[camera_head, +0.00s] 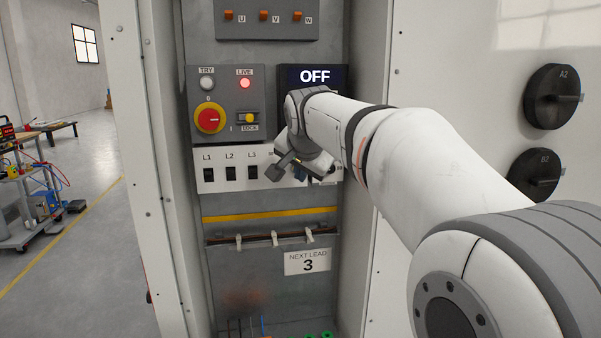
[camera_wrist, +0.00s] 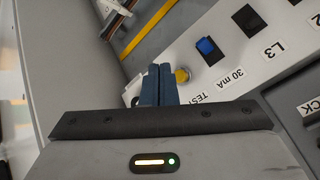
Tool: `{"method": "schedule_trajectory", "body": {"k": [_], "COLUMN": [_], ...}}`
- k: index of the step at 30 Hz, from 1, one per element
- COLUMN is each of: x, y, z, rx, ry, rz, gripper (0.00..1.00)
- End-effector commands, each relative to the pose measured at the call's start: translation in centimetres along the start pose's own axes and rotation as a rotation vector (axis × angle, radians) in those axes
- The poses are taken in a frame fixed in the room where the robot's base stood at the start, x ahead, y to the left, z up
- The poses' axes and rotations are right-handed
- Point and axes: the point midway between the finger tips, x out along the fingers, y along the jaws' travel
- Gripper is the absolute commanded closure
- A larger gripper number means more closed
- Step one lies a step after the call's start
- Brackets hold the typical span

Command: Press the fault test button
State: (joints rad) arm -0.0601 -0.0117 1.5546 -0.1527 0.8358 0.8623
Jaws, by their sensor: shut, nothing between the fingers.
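The yellow test button (camera_wrist: 182,75) shows in the wrist view on the white breaker strip (camera_wrist: 226,60), beside the printed word TEST. My gripper (camera_wrist: 160,72) is shut and empty, its two dark blue fingers side by side. In the picture, its tips lie just left of the button and partly overlap its edge. I cannot tell whether they touch it. In the head view my gripper (camera_head: 299,172) is at the right part of the strip, where my arm hides the button.
A blue switch (camera_wrist: 207,50) labelled 30 mA sits beside the button. Black breakers (camera_head: 230,173) line the strip. Above are a red-yellow rotary switch (camera_head: 209,118), a lit red LIVE lamp (camera_head: 245,83) and a display (camera_head: 315,76) reading OFF. Cabinet walls (camera_head: 157,170) flank the panel.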

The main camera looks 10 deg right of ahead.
Motion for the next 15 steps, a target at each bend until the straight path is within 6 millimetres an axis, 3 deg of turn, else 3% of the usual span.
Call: {"method": "schedule_trajectory", "body": {"k": [15], "x": [-2.6], "y": [1.9], "z": [2.0], "rx": [-0.001], "ry": [0.0], "rz": [-0.001], "gripper": [1.0]}}
